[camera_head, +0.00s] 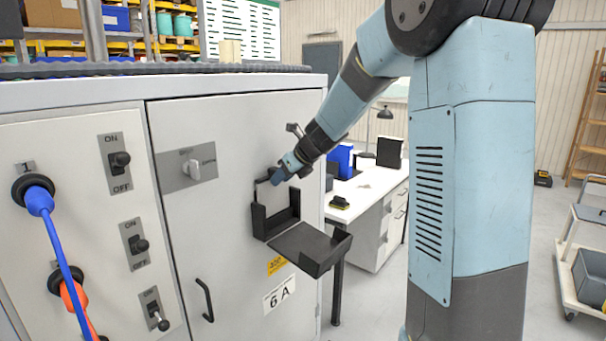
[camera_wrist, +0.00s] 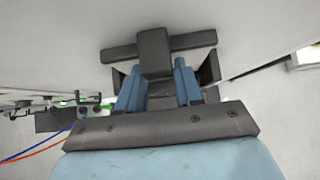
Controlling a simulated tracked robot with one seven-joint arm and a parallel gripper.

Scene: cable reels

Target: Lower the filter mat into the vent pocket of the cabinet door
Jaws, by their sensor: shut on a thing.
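The black vent pocket (camera_head: 262,224) is fixed to the grey cabinet door (camera_head: 232,130), with its flap (camera_head: 312,249) folded down and open. The filter mat (camera_head: 268,193) shows as a light panel with a dark top edge, upright against the door at the pocket's mouth. Its lower part is hidden behind the pocket front, so I cannot tell how deep it sits. My gripper (camera_head: 282,174) is above the pocket, shut on the mat's dark grip block.
Switches and plugged blue and orange cables (camera_head: 62,253) are on the panel to the left. A white workbench (camera_head: 370,187) stands behind the cabinet on the right.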

